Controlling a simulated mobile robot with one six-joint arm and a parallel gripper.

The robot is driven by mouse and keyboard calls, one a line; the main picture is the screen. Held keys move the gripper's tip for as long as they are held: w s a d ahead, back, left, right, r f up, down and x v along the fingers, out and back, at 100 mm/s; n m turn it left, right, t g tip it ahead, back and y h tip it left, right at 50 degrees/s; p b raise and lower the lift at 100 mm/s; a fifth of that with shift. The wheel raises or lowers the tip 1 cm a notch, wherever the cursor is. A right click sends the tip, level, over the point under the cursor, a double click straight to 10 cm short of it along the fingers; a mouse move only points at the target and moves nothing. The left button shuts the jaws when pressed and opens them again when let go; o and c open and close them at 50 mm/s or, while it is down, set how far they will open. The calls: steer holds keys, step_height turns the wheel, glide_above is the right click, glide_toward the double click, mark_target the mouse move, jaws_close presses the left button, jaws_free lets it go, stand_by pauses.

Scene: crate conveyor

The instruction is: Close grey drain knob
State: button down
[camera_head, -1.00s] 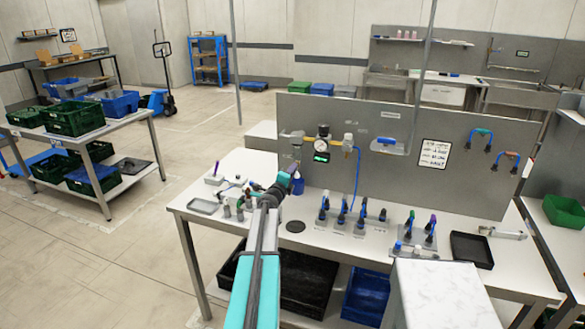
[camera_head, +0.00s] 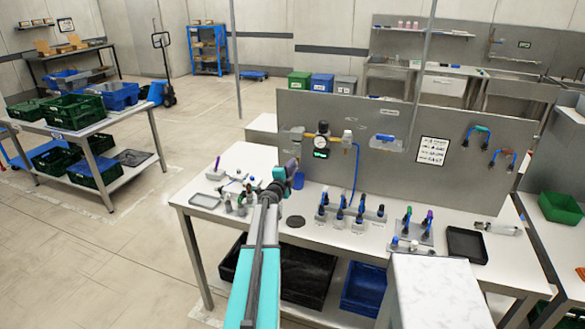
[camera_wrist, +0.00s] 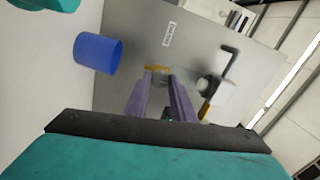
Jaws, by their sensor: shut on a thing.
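My gripper (camera_head: 291,163) is at the grey upright panel's left part, just below the filter and gauge unit (camera_head: 322,140). In the wrist view, my purple fingers (camera_wrist: 162,88) are closed together on a small grey knob (camera_wrist: 158,79) with a yellowish part around it. The fingers hide much of the knob, so its turn position cannot be told. In the head view my gripper and arm hide it. A blue cup (camera_wrist: 98,53) stands to the left of the fingers in the wrist view; it is partly behind my gripper in the head view (camera_head: 298,181).
The white bench (camera_head: 255,158) holds several blue-and-black valves (camera_head: 341,207), a round black pad (camera_head: 295,221) and a black tray (camera_head: 467,244). The grey panel (camera_head: 465,175) stands behind my gripper. A blue hose (camera_head: 355,170) hangs from the unit.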

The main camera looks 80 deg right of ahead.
steer(key=c, duration=1.5)
jaws_free()
steer(key=shift+a, duration=0.1)
steer(key=shift+w+a+b, duration=0.45)
steer(key=shift+a+b, duration=0.2)
steer(key=shift+a, duration=1.6)
steer(key=shift+w+a+b, duration=0.45)
steer(key=shift+a+b, duration=0.2)
steer(key=shift+a, duration=1.55)
steer(key=shift+w+a+b, duration=0.45)
steer(key=shift+a+b, duration=0.2)
steer(key=shift+a, duration=1.6)
